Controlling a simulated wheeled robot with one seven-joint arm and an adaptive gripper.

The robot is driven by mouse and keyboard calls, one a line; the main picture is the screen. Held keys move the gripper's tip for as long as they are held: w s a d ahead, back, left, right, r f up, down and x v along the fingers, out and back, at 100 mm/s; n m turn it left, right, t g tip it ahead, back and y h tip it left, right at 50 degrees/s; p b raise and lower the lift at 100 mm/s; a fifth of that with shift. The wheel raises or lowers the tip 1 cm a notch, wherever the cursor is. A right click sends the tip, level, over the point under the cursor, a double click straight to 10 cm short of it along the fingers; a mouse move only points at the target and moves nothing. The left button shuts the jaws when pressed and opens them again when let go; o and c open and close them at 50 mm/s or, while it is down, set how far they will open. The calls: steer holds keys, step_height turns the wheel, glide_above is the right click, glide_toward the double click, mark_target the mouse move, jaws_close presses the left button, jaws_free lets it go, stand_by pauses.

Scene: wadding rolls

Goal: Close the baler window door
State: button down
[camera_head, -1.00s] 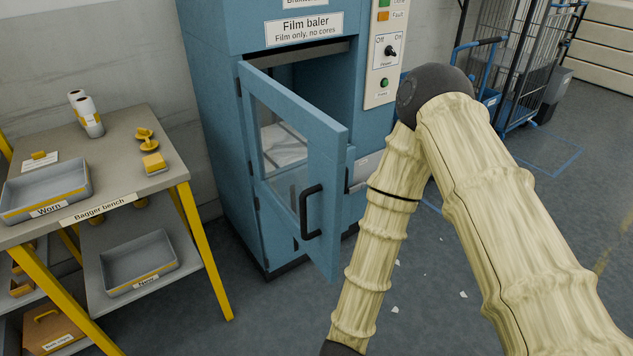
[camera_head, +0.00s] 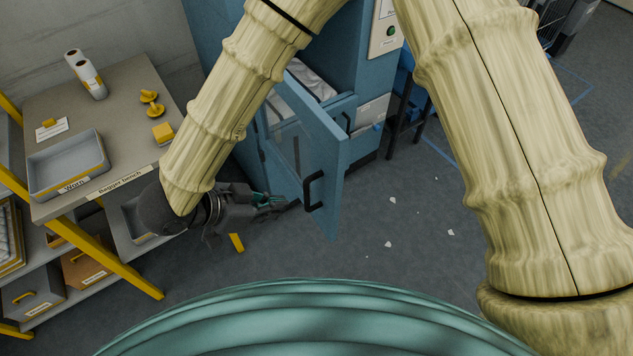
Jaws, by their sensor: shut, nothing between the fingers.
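The blue baler window door (camera_head: 326,160) stands swung open from the baler, hinged on its left side. Its black handle (camera_head: 312,191) is on the outer face near the free edge. My gripper (camera_head: 280,202) is shut and empty, to the left of the handle and apart from it in the picture. Whether it touches the door face cannot be told. My arm hides the door's upper left part and much of the blue baler (camera_head: 345,65).
The bagger bench (camera_head: 120,110) stands at the left, close to my wrist, with a grey "Worn" tray (camera_head: 66,160) and white rolls (camera_head: 86,75) on it. My arm passes over its right edge. Floor right of the door is mostly clear, with small white scraps (camera_head: 388,243).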

steer(key=p, duration=0.3)
glide_toward(333, 200)
step_height(333, 200, down, 3)
steer(key=shift+w+d+f+p, duration=0.1)
steer(key=shift+w+d+p, duration=0.3)
steer(key=shift+w+d, duration=0.25)
steer(key=shift+w+d+f+p, duration=0.15)
steer(key=shift+w+d+p, duration=0.3)
steer(key=shift+d, duration=0.3)
